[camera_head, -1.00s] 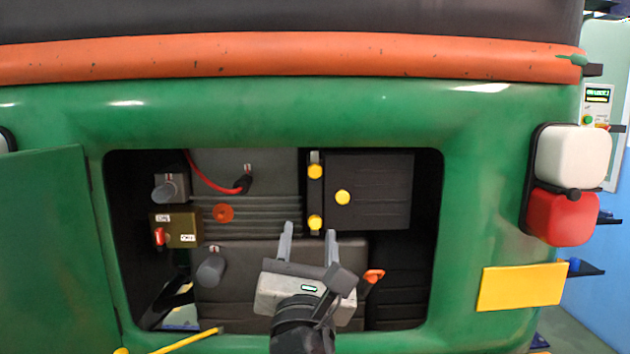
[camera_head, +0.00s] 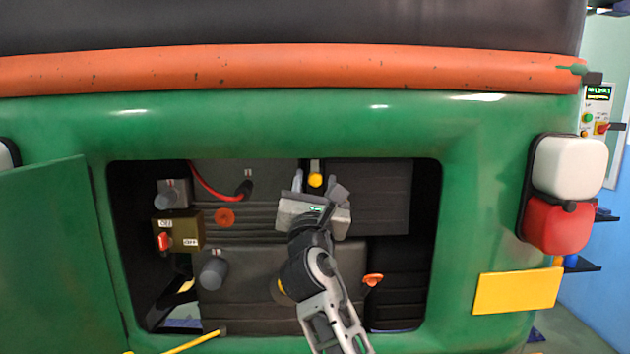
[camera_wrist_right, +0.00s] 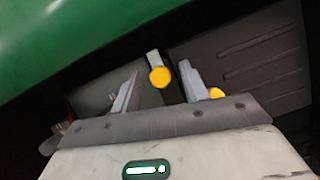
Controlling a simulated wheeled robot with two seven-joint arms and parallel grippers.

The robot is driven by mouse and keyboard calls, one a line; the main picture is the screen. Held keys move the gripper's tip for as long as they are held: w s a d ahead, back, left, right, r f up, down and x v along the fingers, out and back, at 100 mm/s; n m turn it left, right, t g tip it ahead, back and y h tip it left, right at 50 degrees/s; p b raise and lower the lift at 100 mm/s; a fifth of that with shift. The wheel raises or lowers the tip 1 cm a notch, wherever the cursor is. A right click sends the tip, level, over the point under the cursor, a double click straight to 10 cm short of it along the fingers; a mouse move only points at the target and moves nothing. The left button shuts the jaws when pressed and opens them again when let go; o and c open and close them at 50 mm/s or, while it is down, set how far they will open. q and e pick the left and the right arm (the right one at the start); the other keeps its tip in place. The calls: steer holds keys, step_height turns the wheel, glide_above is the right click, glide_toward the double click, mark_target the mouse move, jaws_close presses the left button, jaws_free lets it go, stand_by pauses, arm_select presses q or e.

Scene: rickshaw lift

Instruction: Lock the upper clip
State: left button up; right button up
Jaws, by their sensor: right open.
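The upper clip (camera_head: 315,180) is a yellow knob on a short metal strip, at the left edge of a dark ribbed panel (camera_head: 382,205) inside the open compartment. My right gripper (camera_head: 315,178) is open and empty, with its fingers raised on either side of the clip in the head view. In the right wrist view the upper clip (camera_wrist_right: 159,77) shows between the two fingertips, and contact is not clear. Another yellow knob (camera_wrist_right: 216,93) shows partly behind the right finger. The lower clip is hidden behind my gripper in the head view. My left gripper is not in view.
The green compartment frame (camera_head: 270,125) surrounds the opening, with its door (camera_head: 55,255) swung open at left. An orange handle (camera_head: 373,280) sits low right, a red cable (camera_head: 208,187) upper left. A yellow bar (camera_head: 195,342) crosses the lower left edge.

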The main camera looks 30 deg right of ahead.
jaws_close()
